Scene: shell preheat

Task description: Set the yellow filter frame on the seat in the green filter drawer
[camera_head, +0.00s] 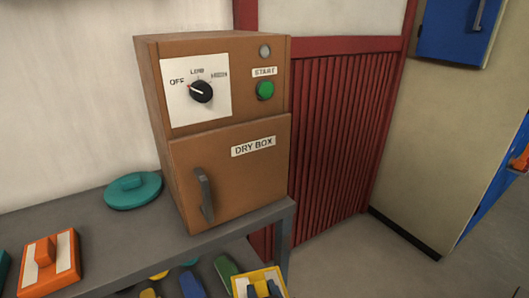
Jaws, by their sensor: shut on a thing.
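The yellow filter frame (244,284), with a pale inner panel, shows at the bottom edge, in front of the bench's right end. Dark fingers of my gripper (263,291) are at its middle and shut on it. The frame's lower part and most of my gripper are cut off by the picture edge. I see no green filter drawer in this view.
A brown dry box (215,160), door shut, stands on the grey bench (90,222). A teal round lid (133,192) and an orange-and-white block (50,262) lie left of it. Several coloured things show below the bench. Floor (350,260) at right is clear.

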